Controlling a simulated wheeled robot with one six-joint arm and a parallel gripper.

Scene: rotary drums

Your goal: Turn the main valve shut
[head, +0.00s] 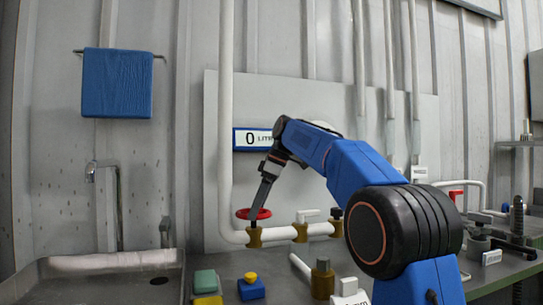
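A red handwheel (246,214) sits above a brass fitting (254,239) at the left end of a white horizontal pipe. I see no label naming it the main valve. My gripper (254,222) reaches down from the upper right, and its fingers cross in front of the middle of the wheel. The fingers are seen edge-on, so their gap is hidden. I cannot tell whether they touch or hold the wheel. To the right on the same pipe are a brass fitting with a white lever (308,213) and one with a black knob (336,213).
A steel sink (60,285) with a tap (118,200) is at left. Sponges (205,281), a blue block (251,290) and a brass cylinder (322,280) stand below the pipe. A red handle (455,194) is at right.

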